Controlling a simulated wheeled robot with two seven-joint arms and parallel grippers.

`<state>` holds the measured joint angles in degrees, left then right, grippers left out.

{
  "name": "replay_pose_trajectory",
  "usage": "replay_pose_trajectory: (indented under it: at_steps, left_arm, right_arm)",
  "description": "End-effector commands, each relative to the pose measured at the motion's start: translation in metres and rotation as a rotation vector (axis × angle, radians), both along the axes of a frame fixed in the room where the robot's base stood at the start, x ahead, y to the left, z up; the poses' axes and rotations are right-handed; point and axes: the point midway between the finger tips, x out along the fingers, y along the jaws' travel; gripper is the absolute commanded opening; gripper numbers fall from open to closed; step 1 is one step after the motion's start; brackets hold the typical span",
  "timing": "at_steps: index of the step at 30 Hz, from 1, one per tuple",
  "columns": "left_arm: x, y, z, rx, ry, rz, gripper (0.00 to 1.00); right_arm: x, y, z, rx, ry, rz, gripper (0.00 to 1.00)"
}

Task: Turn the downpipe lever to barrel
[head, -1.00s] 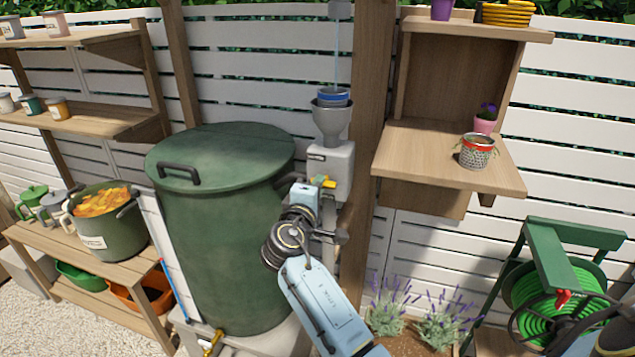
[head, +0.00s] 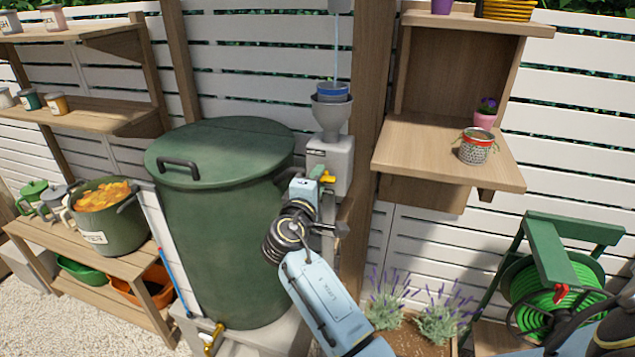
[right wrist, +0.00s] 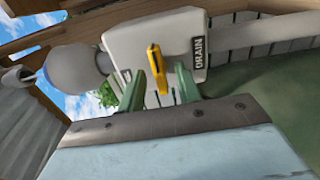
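The yellow lever (head: 328,177) sits on the front of the grey diverter box (head: 336,160), beside the green barrel (head: 225,230). In the right wrist view the lever (right wrist: 155,68) stands between the two green fingers of my right gripper (right wrist: 156,76), which are apart, with a gap visible on both sides. A label reading DRAIN (right wrist: 201,62) is on the box to the right of the lever there. In the head view my right gripper (head: 315,183) is at the box, its fingertips partly hidden. My left gripper is not in view.
A grey funnel (head: 331,118) with a blue-banded rim stands above the box, under a downpipe. A wooden shelf (head: 445,160) with pots is to the right. A green hose reel (head: 550,285) and lavender are lower right. A bench (head: 95,285) with pots is left.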

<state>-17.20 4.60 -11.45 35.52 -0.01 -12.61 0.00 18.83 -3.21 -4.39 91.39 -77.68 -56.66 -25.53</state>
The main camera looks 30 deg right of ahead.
Motion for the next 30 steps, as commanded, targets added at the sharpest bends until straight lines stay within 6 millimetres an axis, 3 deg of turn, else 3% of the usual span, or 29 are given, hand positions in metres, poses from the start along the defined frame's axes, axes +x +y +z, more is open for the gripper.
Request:
replay_pose_trajectory:
  at_steps: [8, 21, 30]
  left_arm:
    - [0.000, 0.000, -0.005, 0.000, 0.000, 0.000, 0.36]
    - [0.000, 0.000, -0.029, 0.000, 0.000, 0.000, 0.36]
    - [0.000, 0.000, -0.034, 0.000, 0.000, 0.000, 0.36]
  right_arm:
    - [-0.010, 0.013, -0.003, 0.004, 0.000, 0.003, 0.34]
    - [-0.071, 0.083, -0.003, 0.005, 0.000, 0.000, 0.34]
    - [-0.087, 0.101, 0.000, 0.001, 0.000, -0.001, 0.34]
